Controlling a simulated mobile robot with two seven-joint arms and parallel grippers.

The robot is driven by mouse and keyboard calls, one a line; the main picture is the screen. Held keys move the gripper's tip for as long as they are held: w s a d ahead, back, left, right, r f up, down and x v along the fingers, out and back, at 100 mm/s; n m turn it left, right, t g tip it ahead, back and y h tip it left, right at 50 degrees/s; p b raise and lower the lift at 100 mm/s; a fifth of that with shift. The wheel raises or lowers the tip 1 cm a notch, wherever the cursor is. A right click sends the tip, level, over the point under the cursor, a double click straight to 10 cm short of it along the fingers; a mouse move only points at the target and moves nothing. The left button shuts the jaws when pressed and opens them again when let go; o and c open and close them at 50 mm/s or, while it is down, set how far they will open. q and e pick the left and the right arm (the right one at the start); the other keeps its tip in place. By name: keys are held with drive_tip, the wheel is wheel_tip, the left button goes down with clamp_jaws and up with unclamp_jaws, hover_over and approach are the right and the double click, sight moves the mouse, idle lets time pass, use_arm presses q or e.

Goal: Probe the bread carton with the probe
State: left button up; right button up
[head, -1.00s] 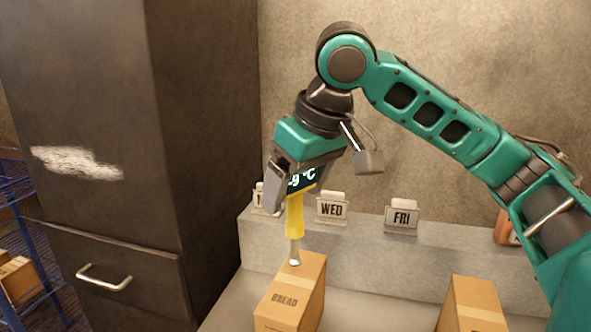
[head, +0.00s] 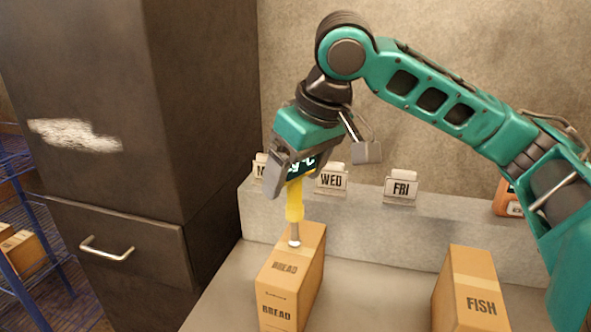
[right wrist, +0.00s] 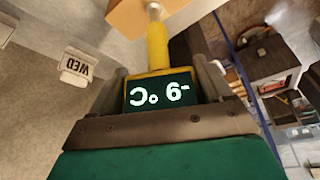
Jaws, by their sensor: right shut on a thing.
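The bread carton (head: 283,290) is a brown box with "BREAD" printed on its top and front, standing upright on the grey counter. My right gripper (head: 296,178) is shut on the yellow probe (head: 295,203), above the carton. The probe points down and its metal tip is at the carton's top; I cannot tell how deep it sits. The probe's display reads -9 °C, seen upside down in the right wrist view (right wrist: 158,92). The carton also shows at the top of that view (right wrist: 150,12). My left gripper is not in view.
A fish carton (head: 478,300) stands on the counter at the right. Day signs, among them WED (head: 331,180) and FRI (head: 401,188), stand on the grey ledge behind. An orange object (head: 508,198) sits at the ledge's right. A dark cabinet (head: 110,150) rises at the left.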

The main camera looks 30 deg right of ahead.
drive_tip(key=shift+f, duration=0.6)
idle(2.6)
drive_tip(key=shift+r, duration=0.1)
drive_tip(key=shift+r, duration=3.95)
